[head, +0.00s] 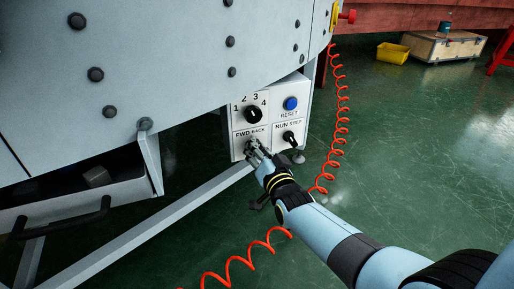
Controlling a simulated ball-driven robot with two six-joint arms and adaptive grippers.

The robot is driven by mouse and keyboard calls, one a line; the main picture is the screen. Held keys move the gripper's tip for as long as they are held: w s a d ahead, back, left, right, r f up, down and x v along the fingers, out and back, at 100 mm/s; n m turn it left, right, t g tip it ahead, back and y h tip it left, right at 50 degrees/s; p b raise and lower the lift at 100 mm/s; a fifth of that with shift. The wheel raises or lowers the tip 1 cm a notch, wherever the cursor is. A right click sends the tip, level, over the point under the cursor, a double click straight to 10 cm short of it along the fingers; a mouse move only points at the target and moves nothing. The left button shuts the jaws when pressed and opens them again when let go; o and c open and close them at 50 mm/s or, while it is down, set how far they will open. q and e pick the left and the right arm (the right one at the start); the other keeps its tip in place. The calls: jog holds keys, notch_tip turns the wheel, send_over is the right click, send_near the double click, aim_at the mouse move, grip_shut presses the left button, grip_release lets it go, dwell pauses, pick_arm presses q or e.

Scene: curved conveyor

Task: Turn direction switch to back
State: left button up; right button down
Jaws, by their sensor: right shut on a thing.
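A white control box (241,121) hangs under the edge of the grey conveyor. Its lower left corner carries the direction switch, labelled FWD BACK (250,134). My right gripper (253,148) is at that switch, below the label, with its fingers shut on the knob. The fingers hide most of the knob, so I cannot tell which way it points. My left gripper is not in view.
Beside it are a black RUN STEP knob (288,137), a black numbered dial (253,114) and a blue RESET button (291,103). A red coiled hose (335,145) hangs to the right. A yellow bin (391,53) and a wooden crate (430,49) stand far back right.

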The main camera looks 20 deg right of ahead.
dwell(0.3)
jog(key=c, duration=1.2)
grip_release()
jog(key=shift+c, duration=0.2)
jog(key=s, duration=1.2)
jog(key=shift+d, duration=0.2)
